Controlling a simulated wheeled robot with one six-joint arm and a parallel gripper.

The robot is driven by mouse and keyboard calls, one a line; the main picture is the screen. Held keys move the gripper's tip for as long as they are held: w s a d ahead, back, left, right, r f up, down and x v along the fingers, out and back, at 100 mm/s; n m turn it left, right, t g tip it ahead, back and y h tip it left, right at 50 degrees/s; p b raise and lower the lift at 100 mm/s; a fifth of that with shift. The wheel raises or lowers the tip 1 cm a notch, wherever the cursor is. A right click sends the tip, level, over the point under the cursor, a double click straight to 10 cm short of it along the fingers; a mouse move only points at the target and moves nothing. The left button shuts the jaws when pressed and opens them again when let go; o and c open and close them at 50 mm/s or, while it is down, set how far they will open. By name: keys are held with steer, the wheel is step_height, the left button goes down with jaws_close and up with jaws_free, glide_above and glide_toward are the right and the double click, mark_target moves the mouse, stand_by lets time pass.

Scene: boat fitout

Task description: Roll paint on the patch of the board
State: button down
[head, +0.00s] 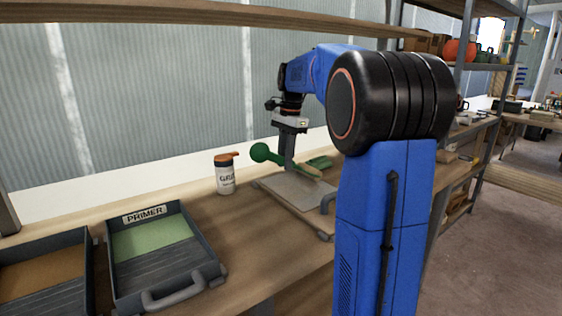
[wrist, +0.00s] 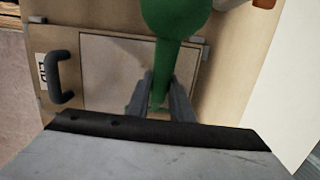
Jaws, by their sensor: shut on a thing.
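My gripper (head: 289,165) is shut on a green tool (head: 262,153) with a bulbous end; it also shows in the wrist view (wrist: 167,35), narrowing down between my fingers (wrist: 160,90). The tool's other end is hard to make out, so I cannot tell whether a roller touches the board. The board (head: 318,222) lies flat on the bench below my gripper. In the wrist view the board (wrist: 62,38) is tan, with a pale grey square patch (wrist: 108,75), a dark handle and a small label that seems to read LID. The tool and fingers hide part of the patch.
An open tray labelled PRIMER (head: 155,240) with green inside stands at the front left. Another tray (head: 45,275) with brown inside stands left of it. A white bottle (head: 226,177) with an orange cap stands behind the board's left side. Shelves (head: 480,110) stand at the right.

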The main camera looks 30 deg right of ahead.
steer(key=shift+s+a+f, duration=0.1)
steer(key=shift+a, duration=2.35)
steer(key=shift+a, duration=2.4)
steer(key=shift+a, duration=0.1)
steer(key=shift+s+a, duration=0.15)
steer(key=shift+a, duration=2.15)
